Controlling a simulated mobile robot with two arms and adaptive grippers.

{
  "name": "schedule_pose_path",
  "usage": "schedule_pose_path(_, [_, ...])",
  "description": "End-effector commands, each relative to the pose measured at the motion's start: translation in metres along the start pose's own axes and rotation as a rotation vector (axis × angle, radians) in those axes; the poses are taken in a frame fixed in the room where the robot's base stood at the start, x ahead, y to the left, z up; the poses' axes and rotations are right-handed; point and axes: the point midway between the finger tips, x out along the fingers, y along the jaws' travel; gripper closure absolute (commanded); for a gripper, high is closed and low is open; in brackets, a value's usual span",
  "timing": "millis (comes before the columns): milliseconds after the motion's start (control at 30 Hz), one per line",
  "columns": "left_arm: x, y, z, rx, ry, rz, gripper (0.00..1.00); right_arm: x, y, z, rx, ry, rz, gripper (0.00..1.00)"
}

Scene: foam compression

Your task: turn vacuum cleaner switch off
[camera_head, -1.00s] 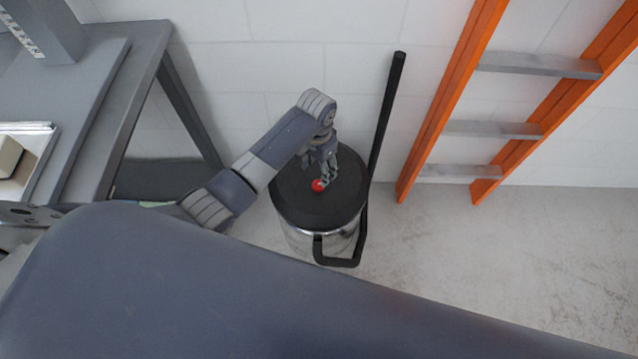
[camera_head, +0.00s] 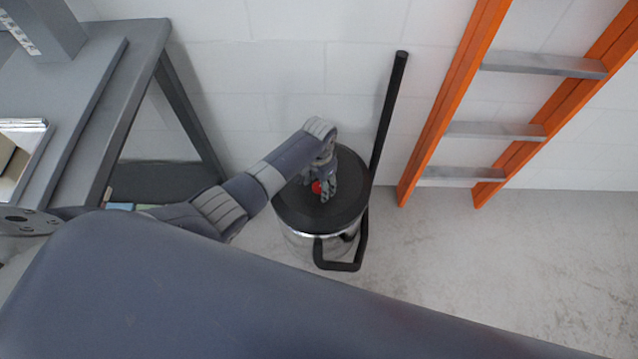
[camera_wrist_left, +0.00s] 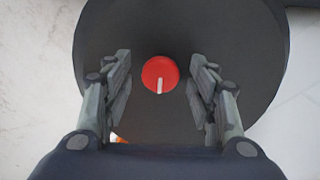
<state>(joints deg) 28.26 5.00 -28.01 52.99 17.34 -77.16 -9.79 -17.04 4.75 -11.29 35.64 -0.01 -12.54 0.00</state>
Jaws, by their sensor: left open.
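The vacuum cleaner (camera_head: 300,222) is a metal drum with a black round lid, standing on the floor by the wall. Its switch is a red round knob (camera_wrist_left: 160,74) with a white mark pointing toward the bottom of the left wrist view. The knob (camera_head: 317,187) also shows in the head view, partly covered by a finger. My left gripper (camera_head: 324,194) is over the lid, pointing down. In the left wrist view my left gripper (camera_wrist_left: 160,72) is open, its fingers on either side of the knob with gaps between. My right gripper is not in view.
A black hose or pole (camera_head: 388,115) rises behind the vacuum, and a black handle (camera_head: 338,267) sticks out at its front. An orange ladder (camera_head: 450,105) leans on the wall at right. A grey table (camera_head: 135,90) stands at left. The floor at right is clear.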

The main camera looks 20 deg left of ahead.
Motion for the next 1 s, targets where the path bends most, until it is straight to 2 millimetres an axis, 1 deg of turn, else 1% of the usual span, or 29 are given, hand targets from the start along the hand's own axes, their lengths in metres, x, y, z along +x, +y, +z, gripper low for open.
schedule_pose_path(167, [-0.001, 0.0, 0.0, 0.0, 0.001, 0.0, 0.47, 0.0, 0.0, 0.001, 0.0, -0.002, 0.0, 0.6])
schedule_pose_path(200, [-0.001, 0.0, 0.0, 0.0, 0.001, 0.0, 0.56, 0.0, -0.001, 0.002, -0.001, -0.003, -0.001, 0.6])
schedule_pose_path(267, [-0.001, 0.0, 0.0, 0.0, 0.001, 0.0, 0.7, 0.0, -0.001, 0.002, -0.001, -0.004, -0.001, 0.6])
schedule_pose_path(300, [-0.001, 0.0, 0.0, 0.0, 0.001, 0.0, 0.79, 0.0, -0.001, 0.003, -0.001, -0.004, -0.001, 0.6])
schedule_pose_path(367, [-0.001, 0.0, 0.0, 0.0, 0.001, 0.0, 0.92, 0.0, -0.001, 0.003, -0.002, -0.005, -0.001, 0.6])
schedule_pose_path(733, [-0.002, 0.0, 0.0, -0.034, 0.001, 0.001, 0.92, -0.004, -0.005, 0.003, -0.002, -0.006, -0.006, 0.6])
schedule_pose_path(867, [-0.002, 0.0, 0.0, -0.09, 0.0, 0.001, 0.92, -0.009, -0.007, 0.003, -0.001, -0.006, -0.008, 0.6])
schedule_pose_path(1000, [-0.003, 0.001, 0.0, -0.186, 0.0, 0.002, 0.92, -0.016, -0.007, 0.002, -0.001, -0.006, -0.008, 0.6])
